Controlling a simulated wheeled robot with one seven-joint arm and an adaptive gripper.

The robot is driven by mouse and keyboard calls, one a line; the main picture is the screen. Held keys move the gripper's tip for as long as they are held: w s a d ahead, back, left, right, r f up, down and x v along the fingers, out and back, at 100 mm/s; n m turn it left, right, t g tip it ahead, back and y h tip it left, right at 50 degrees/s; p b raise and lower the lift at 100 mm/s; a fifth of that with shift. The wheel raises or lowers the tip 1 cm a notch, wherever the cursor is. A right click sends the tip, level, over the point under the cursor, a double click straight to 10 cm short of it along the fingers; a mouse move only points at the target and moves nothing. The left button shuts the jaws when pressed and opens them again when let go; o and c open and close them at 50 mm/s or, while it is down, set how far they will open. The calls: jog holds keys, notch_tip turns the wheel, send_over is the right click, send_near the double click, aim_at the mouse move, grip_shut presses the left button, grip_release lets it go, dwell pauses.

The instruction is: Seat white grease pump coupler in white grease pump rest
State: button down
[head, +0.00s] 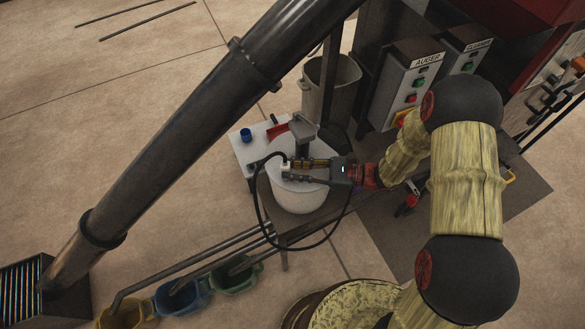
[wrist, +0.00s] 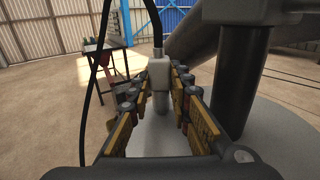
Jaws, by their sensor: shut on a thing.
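The white grease pump coupler (wrist: 159,73) is a small pale block with a black hose (wrist: 158,25) rising from its top. It sits upright between the fingertips of my gripper (wrist: 160,88), which is shut on it. In the head view my gripper (head: 285,171) reaches left over the white grease pump bucket (head: 300,198), and the coupler (head: 286,166) shows at its tips. The pump's grey head and post (wrist: 257,85) stand to the right of the coupler in the wrist view. I cannot make out the rest; whether the coupler touches it is hidden.
The black hose (head: 256,205) loops around the bucket's left side. A white board (head: 241,152) with a blue cup (head: 246,135) lies behind left. A grey bin (head: 345,75) and control boxes (head: 402,88) stand behind. A thick dark tube (head: 170,125) crosses the left.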

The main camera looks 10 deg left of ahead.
jog(key=c, duration=1.7)
grip_release()
jog(key=shift+o, duration=0.7)
jog(key=shift+d, duration=0.1)
jog(key=shift+d, duration=1.4)
jog(key=d, duration=1.2)
jog(key=shift+w, duration=0.25)
